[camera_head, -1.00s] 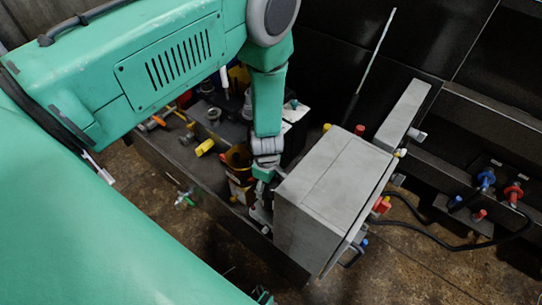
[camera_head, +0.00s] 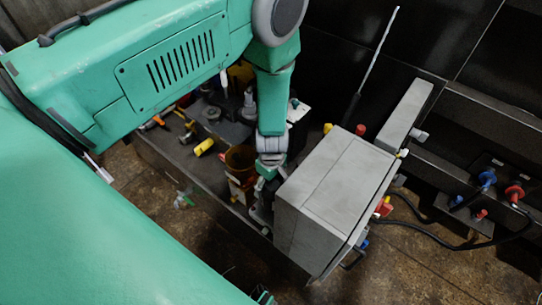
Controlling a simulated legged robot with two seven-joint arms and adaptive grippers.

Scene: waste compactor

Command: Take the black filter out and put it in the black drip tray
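My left arm comes in from the left and reaches down over a long dark tray-like bench (camera_head: 212,212). My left gripper (camera_head: 259,207) is low, close to the left side of a grey box and beside a brown, open-topped cup-like container (camera_head: 240,159). Its fingers are small and dark, so I cannot tell whether they are open or shut or hold anything. I cannot make out the black filter for certain; dark parts around the gripper blend together. I cannot tell the black drip tray from the dark bench. My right gripper is not in view.
The grey box (camera_head: 329,190) stands right of the gripper. A yellow part (camera_head: 203,147) and several small fittings lie on the bench to the left. A thin rod (camera_head: 378,50) rises behind. Black cables and a blue connector (camera_head: 487,178) are at the right.

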